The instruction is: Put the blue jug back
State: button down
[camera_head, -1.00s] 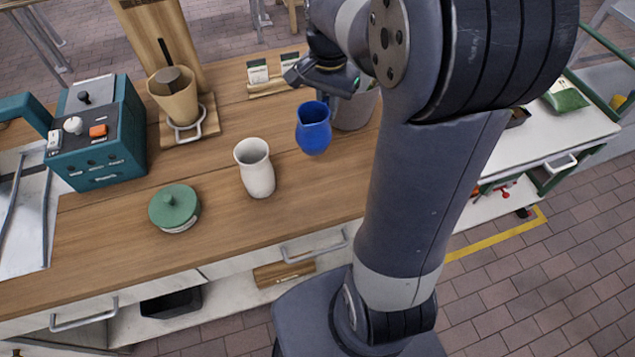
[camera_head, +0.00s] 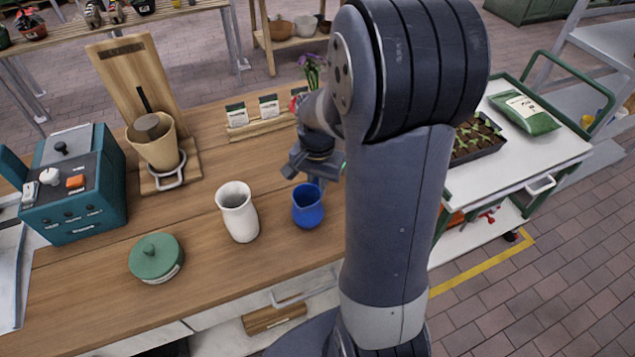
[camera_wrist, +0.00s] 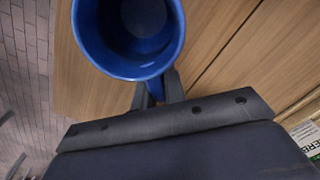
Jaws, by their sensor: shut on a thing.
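The blue jug (camera_head: 308,207) is upright at the right part of the wooden counter, to the right of the white vase. My gripper (camera_head: 318,178) is above and behind it in the head view. In the wrist view the jug (camera_wrist: 130,35) is seen from above, open and empty. There my gripper (camera_wrist: 158,90) is shut on the jug's handle side, with a dark finger on each side. I cannot tell for sure whether the jug's base touches the counter.
A white vase (camera_head: 238,212) stands close left of the jug. A green lidded pot (camera_head: 156,257), a teal machine (camera_head: 75,183) and a wooden stand with a tan cone (camera_head: 155,145) are further left. Seed packets (camera_head: 268,107) stand behind. Bare counter lies in front of the jug.

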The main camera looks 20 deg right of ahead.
jog(key=shift+f, duration=0.2)
jog(key=c, duration=1.5)
grip_release()
jog(key=shift+r, duration=0.1)
notch_tip(320, 180, up, 12)
jog(key=shift+r, duration=0.15)
